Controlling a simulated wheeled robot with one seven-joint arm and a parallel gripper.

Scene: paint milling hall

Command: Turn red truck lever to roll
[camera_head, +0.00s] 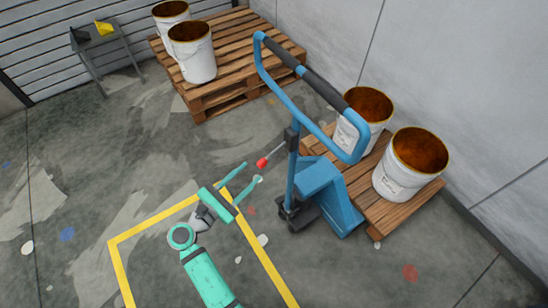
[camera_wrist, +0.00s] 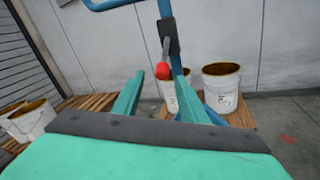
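The blue pallet truck (camera_head: 323,190) stands right of centre in the head view, with a looped handle (camera_head: 285,98) that has dark grips. A small lever with a red knob (camera_head: 262,163) sticks out to the left from a dark block on its post. My gripper (camera_head: 252,171) is open and empty, its two teal fingers spread close to the knob. In the wrist view the red knob (camera_wrist: 162,71) shows just beyond and between the fingertips of my gripper (camera_wrist: 160,92). I cannot tell any contact; the knob looks apart from the fingers.
A wooden pallet (camera_head: 400,212) with two white buckets of brown content stands by the right wall. Another pallet (camera_head: 235,88) with two buckets stands at the back. A small grey table (camera_head: 108,42) is at the back left. The floor inside the yellow lines (camera_head: 152,230) looks clear apart from my arm.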

